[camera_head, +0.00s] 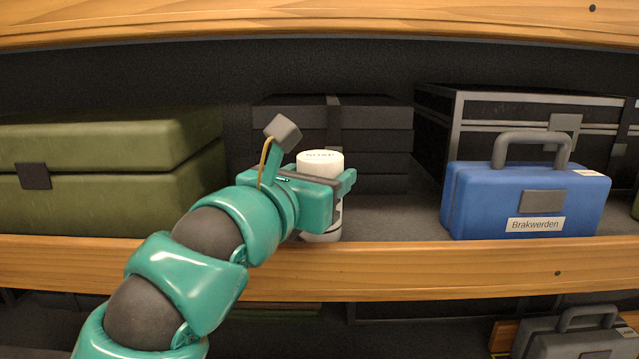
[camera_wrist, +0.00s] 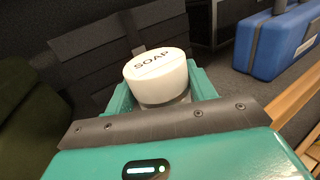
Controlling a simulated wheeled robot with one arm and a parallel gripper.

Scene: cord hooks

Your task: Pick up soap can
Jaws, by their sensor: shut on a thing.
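The soap can (camera_head: 321,160) is a white cylinder standing upright near the front of the shelf, with lettering on its lid. In the wrist view its lid reads "SOAP" (camera_wrist: 156,68). My teal gripper (camera_head: 345,184) reaches in from the left and is shut on the can, with a finger on each side (camera_wrist: 160,92). The gripper covers the middle of the can in the head view. The can's base is close to the shelf surface; I cannot tell whether it touches.
A green case (camera_head: 110,165) stands to the left. A dark box (camera_head: 375,130) is behind the can. A blue case (camera_head: 525,195) labelled "Brakwerden" stands to the right, with a black case (camera_head: 480,110) behind it. A wooden shelf edge (camera_head: 420,265) runs in front. Bare shelf (camera_head: 400,215) lies between the can and blue case.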

